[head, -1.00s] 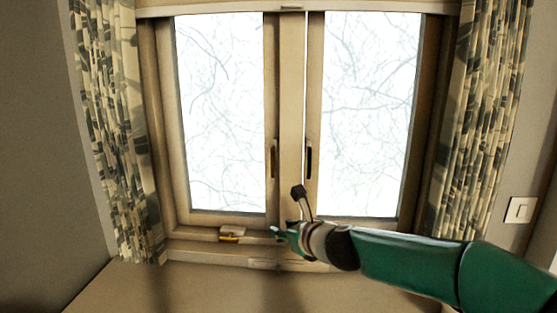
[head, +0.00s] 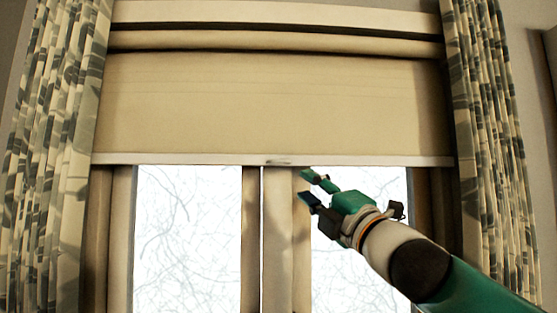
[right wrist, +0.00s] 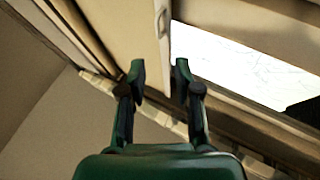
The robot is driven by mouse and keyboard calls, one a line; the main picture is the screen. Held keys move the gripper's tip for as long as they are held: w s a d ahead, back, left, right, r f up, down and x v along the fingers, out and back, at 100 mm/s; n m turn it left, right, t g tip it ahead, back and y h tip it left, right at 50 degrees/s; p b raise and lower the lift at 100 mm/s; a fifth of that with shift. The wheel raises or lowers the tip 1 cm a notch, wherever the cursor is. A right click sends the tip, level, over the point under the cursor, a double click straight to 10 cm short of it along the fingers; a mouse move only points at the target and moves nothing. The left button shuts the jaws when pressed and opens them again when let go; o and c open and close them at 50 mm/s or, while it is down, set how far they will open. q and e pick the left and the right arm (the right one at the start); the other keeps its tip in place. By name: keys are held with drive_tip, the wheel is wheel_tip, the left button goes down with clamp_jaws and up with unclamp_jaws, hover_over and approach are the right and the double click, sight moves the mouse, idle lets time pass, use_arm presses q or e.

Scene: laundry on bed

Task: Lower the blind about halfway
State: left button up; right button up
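The beige blind (head: 270,105) hangs partly down over the upper window, with a pale bottom bar (head: 190,159). A small grey pull handle (head: 278,162) sits at the middle of that bar. The handle also shows in the right wrist view (right wrist: 161,22), beyond the fingertips. My right gripper (head: 306,186) is just below and to the right of the handle, its fingers apart and empty. In the right wrist view the gripper (right wrist: 160,75) shows a clear gap between its fingers, pointing toward the bar. My left gripper is not in view.
Patterned curtains hang at the left (head: 55,150) and right (head: 490,150) of the window. The roll (head: 270,41) is at the top of the blind. Window glass (head: 185,240) and a central frame post (head: 277,240) lie below the bar.

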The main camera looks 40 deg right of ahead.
sight(279, 162)
drive_tip(key=p+x, duration=0.5)
drive_tip(key=x, duration=0.5)
drive_tip(key=shift+s+d+r, duration=0.1)
drive_tip(key=shift+r, duration=0.1)
drive_tip(key=shift+w+r+p, duration=0.15)
drive_tip(key=shift+w+p, duration=0.3)
drive_tip(key=shift+w, duration=0.05)
drive_tip(key=shift+c, duration=0.4)
clamp_jaws()
